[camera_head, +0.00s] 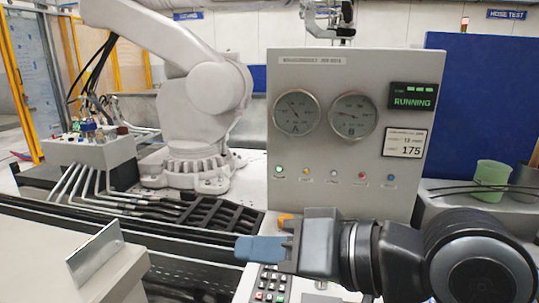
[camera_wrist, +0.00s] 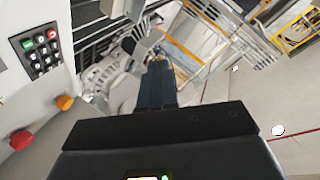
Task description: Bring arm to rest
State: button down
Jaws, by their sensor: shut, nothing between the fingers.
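My gripper (camera_head: 262,249) is in the lower middle of the head view, at the end of my dark arm coming in from the right. Its blue-grey fingers lie together and point left, with nothing held. They are in front of the grey gauge panel's base and above a keypad (camera_head: 270,285). In the wrist view my gripper (camera_wrist: 158,70) points up the picture, its fingers together and empty. The keypad (camera_wrist: 40,50) shows at the left there, beside a red button (camera_wrist: 21,139) and an orange button (camera_wrist: 64,102).
The grey panel (camera_head: 345,215) has two round gauges and a "RUNNING" display. A large white robot arm (camera_head: 205,90) stands behind at left. A small sign plate (camera_head: 95,255) stands on the left counter (camera_head: 120,275). A green cup (camera_head: 490,180) stands at right.

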jog(key=s+d+f+m+t+h, duration=1)
jog(key=s+d+f, duration=0.1)
jog(key=f, duration=0.4)
jog(key=s+d+f+n+g+h, duration=0.1)
jog(key=s+d+n, duration=0.2)
jog(key=s+d, duration=0.3)
jog(key=s+d+f+n+h, duration=0.1)
jog(key=s+d+n, duration=0.3)
jog(key=s, duration=1.1)
jog(key=shift+d+f+g+h, duration=0.4)
jog(key=shift+d, duration=0.45)
